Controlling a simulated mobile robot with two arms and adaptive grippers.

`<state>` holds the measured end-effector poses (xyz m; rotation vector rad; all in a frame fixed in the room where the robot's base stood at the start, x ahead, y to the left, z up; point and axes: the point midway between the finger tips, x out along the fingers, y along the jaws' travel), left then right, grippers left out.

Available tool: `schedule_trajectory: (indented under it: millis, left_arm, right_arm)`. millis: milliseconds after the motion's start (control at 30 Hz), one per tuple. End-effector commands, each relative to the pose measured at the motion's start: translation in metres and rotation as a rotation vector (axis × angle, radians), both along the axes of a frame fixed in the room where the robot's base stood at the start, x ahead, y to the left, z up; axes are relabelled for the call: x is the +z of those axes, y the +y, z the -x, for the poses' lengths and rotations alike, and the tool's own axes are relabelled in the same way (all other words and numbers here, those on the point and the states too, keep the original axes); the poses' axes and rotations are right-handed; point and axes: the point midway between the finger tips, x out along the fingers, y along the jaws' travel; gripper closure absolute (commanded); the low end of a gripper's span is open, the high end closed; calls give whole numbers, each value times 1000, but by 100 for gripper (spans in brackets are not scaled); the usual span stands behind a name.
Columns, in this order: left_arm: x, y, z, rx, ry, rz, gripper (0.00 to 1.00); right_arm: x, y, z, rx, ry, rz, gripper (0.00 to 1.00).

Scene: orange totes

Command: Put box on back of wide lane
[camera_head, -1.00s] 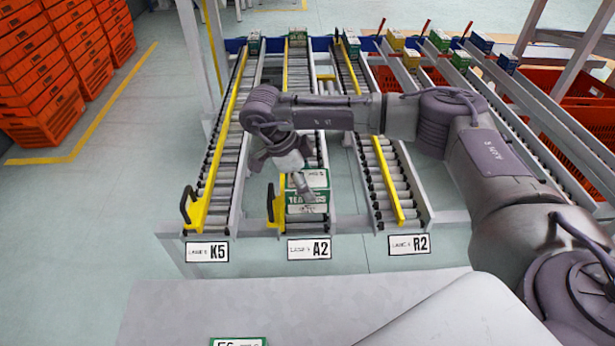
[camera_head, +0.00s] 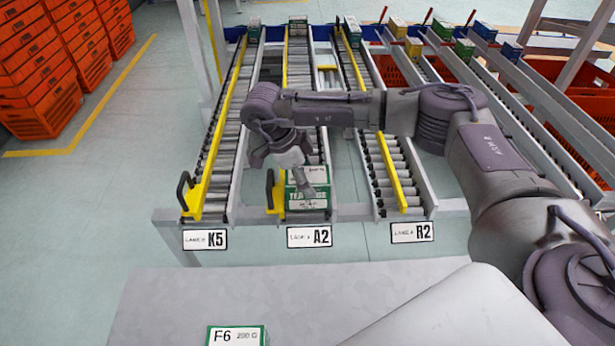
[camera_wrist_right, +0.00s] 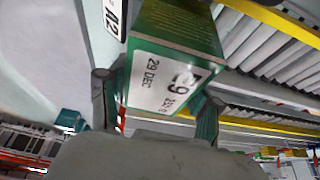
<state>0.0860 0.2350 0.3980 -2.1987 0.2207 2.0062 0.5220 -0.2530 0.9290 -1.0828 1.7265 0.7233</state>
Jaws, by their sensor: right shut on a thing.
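A green and white box (camera_head: 306,198) is at the front end of the middle lane (camera_head: 330,196), which has the A2 sign. My right gripper (camera_head: 300,180) reaches down to it and is shut on it. In the right wrist view the box (camera_wrist_right: 165,85) sits between the two fingers of the gripper (camera_wrist_right: 155,107), and its white label faces the camera. I cannot tell whether the box rests on the rollers or hangs just above them. My left gripper is not in view.
Lane K5 (camera_head: 220,165) is on the left and lane R2 (camera_head: 385,175) on the right, with yellow guide rails. Small boxes (camera_head: 298,26) stand at the lanes' far ends. Another box (camera_head: 237,336) lies on the grey surface in front. Orange totes (camera_head: 40,90) are stacked at left.

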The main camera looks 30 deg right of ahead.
Motion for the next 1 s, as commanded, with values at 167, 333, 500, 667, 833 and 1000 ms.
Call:
schedule_trajectory:
  millis: [167,333,500,667,833,1000]
  left_arm:
    - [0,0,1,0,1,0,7]
    - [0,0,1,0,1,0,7]
    - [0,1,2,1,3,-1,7]
    - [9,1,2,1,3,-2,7]
    - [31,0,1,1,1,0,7]
    - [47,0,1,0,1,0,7]
  right_arm:
    - [1,0,0,0,-1,0,13]
    - [0,0,0,0,0,0,7]
    - [0,0,0,0,0,0,7]
    - [9,0,0,0,-1,0,7]
    - [37,0,0,-1,-1,-1,7]
    - [65,0,0,0,-1,0,7]
